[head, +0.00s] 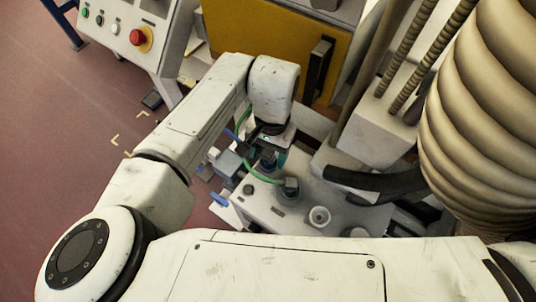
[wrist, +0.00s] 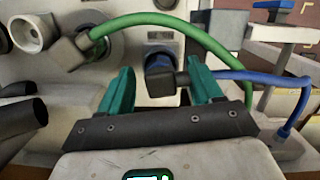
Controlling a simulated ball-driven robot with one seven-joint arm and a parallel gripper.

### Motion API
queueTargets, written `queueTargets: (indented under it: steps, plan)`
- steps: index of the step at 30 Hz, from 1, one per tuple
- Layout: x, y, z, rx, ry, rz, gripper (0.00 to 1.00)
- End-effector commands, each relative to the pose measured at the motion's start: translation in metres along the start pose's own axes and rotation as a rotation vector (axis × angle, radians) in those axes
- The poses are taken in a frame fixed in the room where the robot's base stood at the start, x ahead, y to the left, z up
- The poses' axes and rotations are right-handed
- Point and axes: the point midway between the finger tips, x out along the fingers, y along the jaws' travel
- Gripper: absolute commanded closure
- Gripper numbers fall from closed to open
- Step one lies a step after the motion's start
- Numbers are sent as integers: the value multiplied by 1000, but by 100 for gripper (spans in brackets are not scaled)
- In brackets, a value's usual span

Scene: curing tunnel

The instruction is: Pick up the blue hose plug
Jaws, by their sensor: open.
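The blue hose plug (wrist: 158,64) shows in the wrist view, with a blue collar, a dark elbow and a blue hose (wrist: 265,78) leading off to the right. It sits at the pale panel, between the two teal fingers of my gripper (wrist: 160,66). The fingers are open, one on each side, with a gap visible on the left; whether the right finger touches the elbow is unclear. In the head view my gripper (head: 270,158) is low over the pale fixture (head: 285,222), and my wrist mostly hides the plug. The blue hose (head: 231,135) shows to its left.
A green hose (wrist: 190,38) arcs across behind the fingers from a dark elbow plug (wrist: 72,50). An empty white socket (wrist: 30,33) is at the left. In the head view a large ribbed duct (head: 485,110) and a yellow panel (head: 255,65) crowd the arm.

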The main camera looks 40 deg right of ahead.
Motion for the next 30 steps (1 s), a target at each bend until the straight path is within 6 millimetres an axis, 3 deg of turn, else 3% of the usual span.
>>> queueTargets:
  steps: [2,21,30]
  plan:
    - [0,0,0,0,0,0,35]
    - [0,0,0,0,0,0,95]
    - [-3,0,0,0,1,0,95]
